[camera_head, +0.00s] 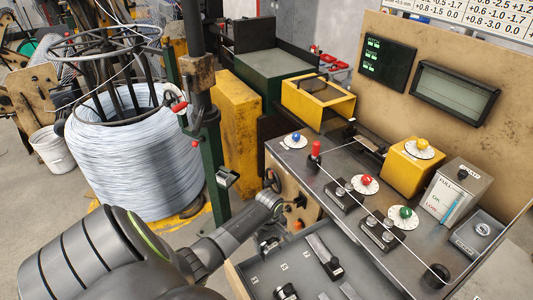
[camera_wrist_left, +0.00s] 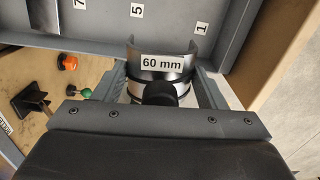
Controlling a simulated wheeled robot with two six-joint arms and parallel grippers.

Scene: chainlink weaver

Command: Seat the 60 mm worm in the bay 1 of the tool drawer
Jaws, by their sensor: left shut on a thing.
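The 60 mm worm (camera_wrist_left: 162,76) is a curved, shiny metal piece with a white "60 mm" label and a black knob. My left gripper (camera_wrist_left: 164,92) is shut on it, one finger on each side. In the head view this gripper (camera_head: 270,240) is at the near left edge of the grey tool drawer (camera_head: 238,280); the worm is hard to make out there. In the left wrist view the worm overlaps the drawer's grey wall (camera_wrist_left: 80,47), near the bay 1 label (camera_wrist_left: 202,28). I cannot tell its height above the drawer. My right gripper is not in view.
The drawer holds other metal pieces with black knobs (camera_head: 334,269). Above it is a metal bench with red (camera_head: 367,181) and green (camera_head: 405,213) dials and a taut wire. A large wire coil (camera_head: 120,150) stands left; a green post (camera_head: 216,180) rises near my arm.

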